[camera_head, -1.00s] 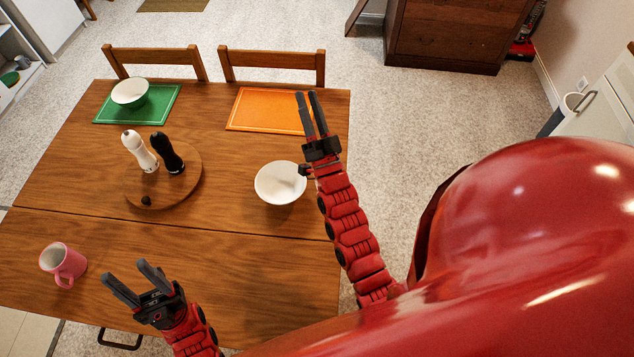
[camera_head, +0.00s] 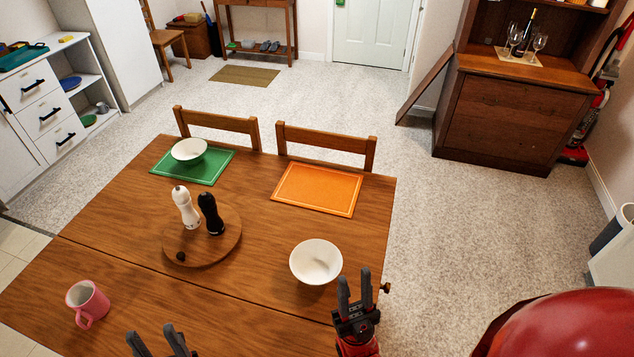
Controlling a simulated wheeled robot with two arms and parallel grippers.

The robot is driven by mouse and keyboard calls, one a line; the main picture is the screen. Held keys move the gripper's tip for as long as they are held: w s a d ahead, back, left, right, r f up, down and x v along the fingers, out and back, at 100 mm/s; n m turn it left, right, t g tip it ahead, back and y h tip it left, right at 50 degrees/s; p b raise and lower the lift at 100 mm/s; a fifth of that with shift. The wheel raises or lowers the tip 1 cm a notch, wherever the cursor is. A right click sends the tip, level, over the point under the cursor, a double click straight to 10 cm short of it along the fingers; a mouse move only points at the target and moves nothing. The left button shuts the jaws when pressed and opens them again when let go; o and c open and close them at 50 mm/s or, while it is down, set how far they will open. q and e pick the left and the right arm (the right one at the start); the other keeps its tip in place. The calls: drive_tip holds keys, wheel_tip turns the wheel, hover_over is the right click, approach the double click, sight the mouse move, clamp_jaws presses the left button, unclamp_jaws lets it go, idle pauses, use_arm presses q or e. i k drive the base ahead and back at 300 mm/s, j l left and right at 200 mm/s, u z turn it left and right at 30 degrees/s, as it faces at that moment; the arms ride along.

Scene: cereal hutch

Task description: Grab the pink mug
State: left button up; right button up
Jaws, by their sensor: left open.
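The pink mug (camera_head: 88,303) stands upright on the wooden table (camera_head: 130,243) at the lower left, with its handle toward the front. My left gripper (camera_head: 156,338) is at the bottom edge of the view, to the right of the mug and apart from it. Its two fingers are spread and empty; the rest of it is cut off. My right gripper (camera_head: 355,291) is just right of the near white bowl (camera_head: 316,262), at the table's right edge. Its two fingers stand apart with nothing seen between them.
A round wooden board (camera_head: 203,245) holds a white mill (camera_head: 186,207) and a black mill (camera_head: 211,213). A second white bowl (camera_head: 189,151) is on a green placemat (camera_head: 213,168). An orange placemat (camera_head: 317,189) is bare. Two chairs stand at the far side.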

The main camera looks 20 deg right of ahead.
sight(85, 297)
drive_tip(key=u, duration=1.15)
